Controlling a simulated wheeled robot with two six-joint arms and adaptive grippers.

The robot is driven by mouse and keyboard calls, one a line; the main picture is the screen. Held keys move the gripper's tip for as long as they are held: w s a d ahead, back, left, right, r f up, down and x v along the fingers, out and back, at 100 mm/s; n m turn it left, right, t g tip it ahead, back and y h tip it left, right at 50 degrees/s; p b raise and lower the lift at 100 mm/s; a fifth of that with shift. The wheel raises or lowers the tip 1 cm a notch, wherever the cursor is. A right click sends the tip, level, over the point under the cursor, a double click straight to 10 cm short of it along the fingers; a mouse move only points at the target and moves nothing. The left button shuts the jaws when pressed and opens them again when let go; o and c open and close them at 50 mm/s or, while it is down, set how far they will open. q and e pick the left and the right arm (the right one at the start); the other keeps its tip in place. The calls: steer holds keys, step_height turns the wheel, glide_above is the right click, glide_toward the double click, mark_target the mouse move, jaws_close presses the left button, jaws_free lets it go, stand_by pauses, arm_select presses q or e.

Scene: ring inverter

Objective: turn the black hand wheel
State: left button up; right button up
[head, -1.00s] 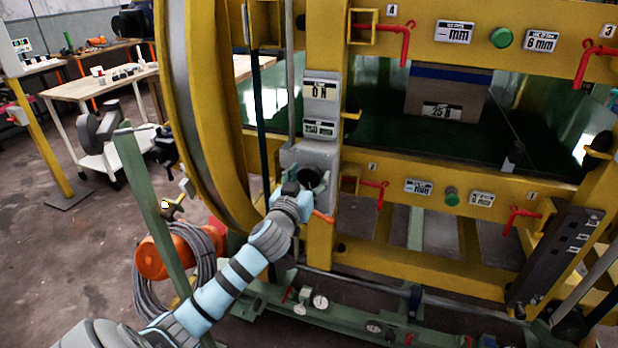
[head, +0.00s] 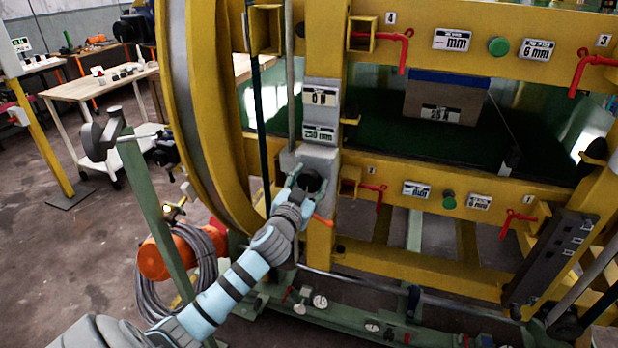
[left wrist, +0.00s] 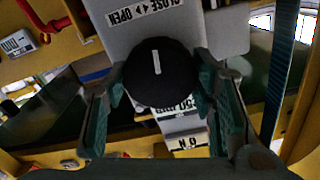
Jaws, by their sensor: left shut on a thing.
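The black hand wheel (head: 310,179) is mounted on a grey box (head: 319,155) on the yellow frame. In the left wrist view the wheel (left wrist: 160,75) is a round black knob with a white line on its face, and the line stands close to upright. My left gripper (head: 303,184) is shut on the wheel. Its green fingers lie on either side of the wheel in the left wrist view (left wrist: 160,92). A label with CLOSE and OPEN arrows (left wrist: 147,10) is on the box beside the wheel. My right gripper is not in view.
Display plates (head: 320,97) reading 0 N and 250 sit above the wheel. An orange-red lever (head: 323,220) is close by my left gripper. Red handles (head: 374,188) stick out of the yellow frame. A coiled grey hose (head: 190,262) lies left of my arm.

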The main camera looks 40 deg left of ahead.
arm_select(q)
steer(key=m+p, duration=0.2)
steer(key=m, duration=0.2)
steer(key=shift+d+m+p, duration=0.1)
steer(key=shift+m+p, duration=0.4)
steer(key=shift+m, duration=1.1)
steer(key=o, duration=1.1)
steer(key=shift+o, duration=0.2)
steer(key=v, duration=1.2)
